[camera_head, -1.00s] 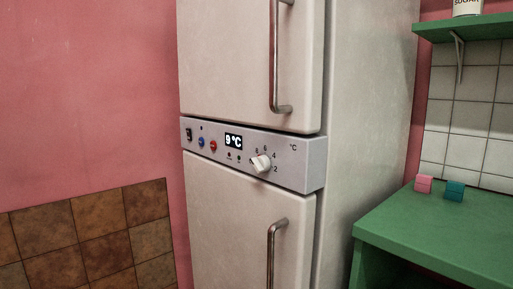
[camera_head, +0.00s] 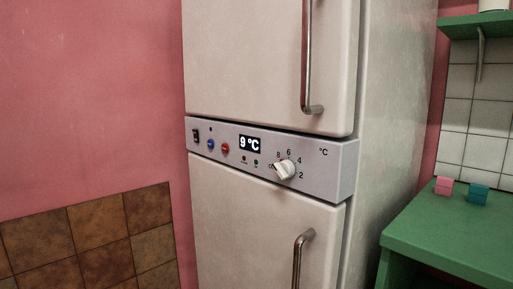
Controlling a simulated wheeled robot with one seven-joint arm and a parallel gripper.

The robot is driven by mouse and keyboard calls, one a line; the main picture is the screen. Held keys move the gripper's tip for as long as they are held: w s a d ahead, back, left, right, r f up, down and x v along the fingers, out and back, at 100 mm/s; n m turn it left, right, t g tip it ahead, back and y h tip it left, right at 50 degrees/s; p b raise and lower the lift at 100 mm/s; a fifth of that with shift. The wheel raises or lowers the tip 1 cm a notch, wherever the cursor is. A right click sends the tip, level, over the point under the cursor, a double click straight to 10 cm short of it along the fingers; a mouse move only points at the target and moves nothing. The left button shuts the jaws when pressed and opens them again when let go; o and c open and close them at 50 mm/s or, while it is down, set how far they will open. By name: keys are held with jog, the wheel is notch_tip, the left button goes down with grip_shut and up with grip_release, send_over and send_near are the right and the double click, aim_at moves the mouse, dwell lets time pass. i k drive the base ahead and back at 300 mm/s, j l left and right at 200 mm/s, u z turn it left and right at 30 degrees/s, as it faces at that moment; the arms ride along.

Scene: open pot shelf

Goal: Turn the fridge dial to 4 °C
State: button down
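The fridge (camera_head: 270,60) is white with two doors, and a grey control panel (camera_head: 325,180) runs between them. The white dial (camera_head: 285,169) sits on the right part of the panel. Numbers 2, 4, 6 and 8 show around it, with a partly hidden mark at its left. The dial's narrow end seems to point to the lower left, but I cannot tell its exact setting. The lit display (camera_head: 250,144) reads 9 °C. My gripper is not in view.
A rocker switch (camera_head: 196,136), a blue button (camera_head: 210,144) and a red button (camera_head: 225,148) are left of the display. Door handles (camera_head: 306,60) stick out above and below the panel. A green counter (camera_head: 450,235) with a pink block (camera_head: 443,186) and a teal block (camera_head: 477,194) stands at right.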

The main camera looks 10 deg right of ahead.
aim_at(284, 168)
jog(key=k+j+z, duration=0.25)
jog(key=j, duration=0.15)
jog(key=k+j+z, duration=0.1)
jog(key=j+z, duration=0.2)
jog(key=k+j+z, duration=0.25)
jog(key=j, duration=0.2)
